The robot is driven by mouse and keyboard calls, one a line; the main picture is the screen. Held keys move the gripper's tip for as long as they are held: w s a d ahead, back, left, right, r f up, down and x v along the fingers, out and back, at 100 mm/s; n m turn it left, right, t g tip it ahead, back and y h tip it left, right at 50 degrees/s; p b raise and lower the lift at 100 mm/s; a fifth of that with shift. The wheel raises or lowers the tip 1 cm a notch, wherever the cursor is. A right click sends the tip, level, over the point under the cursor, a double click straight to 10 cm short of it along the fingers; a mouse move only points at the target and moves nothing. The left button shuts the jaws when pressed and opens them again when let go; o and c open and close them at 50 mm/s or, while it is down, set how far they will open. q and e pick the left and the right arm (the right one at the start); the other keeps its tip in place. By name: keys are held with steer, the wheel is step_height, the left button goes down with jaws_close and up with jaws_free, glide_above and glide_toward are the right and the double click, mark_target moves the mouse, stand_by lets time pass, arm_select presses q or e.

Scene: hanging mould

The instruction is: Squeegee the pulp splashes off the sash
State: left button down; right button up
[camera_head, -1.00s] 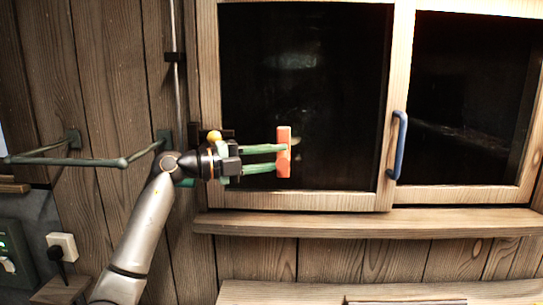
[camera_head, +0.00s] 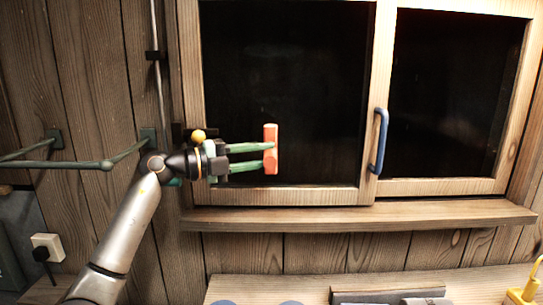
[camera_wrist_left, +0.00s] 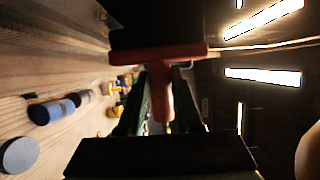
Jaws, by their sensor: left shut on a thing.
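The sash is a wooden-framed window with dark panes; its left sash frame (camera_head: 290,196) has a blue handle (camera_head: 379,140) on its right stile. My left gripper (camera_head: 261,156) has green fingers and is shut on an orange-red squeegee (camera_head: 271,135), held upright in front of the lower left pane (camera_head: 320,90). In the left wrist view the red T-shaped squeegee (camera_wrist_left: 160,54) sits between the fingers, its bar crosswise by a dark surface. I cannot tell whether it touches the glass. No pulp splashes can be made out on the dark panes. My right gripper is not in view.
A wooden sill (camera_head: 350,215) juts out below the window. A workbench (camera_head: 270,285) below holds a dark tray and a yellow object (camera_head: 525,290) at right. A green rail (camera_head: 60,163) and a vertical rod (camera_head: 158,90) are on the left wall.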

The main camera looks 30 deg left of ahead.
arm_select(q)
steer(key=shift+s+a, duration=0.25)
steer(key=shift+a, duration=0.35)
steer(key=s+d+b, duration=0.1)
steer(key=s+d, duration=0.1)
steer(key=s, duration=0.3)
steer(key=shift+s+d, duration=0.2)
steer(key=shift+d, duration=0.2)
steer(key=shift+s+d+b, duration=0.2)
steer(key=shift+s+d, duration=0.15)
steer(key=shift+s, duration=0.35)
steer(key=shift+s+d+b, duration=0.2)
steer(key=shift+s+d, duration=0.1)
steer(key=shift+s, duration=0.35)
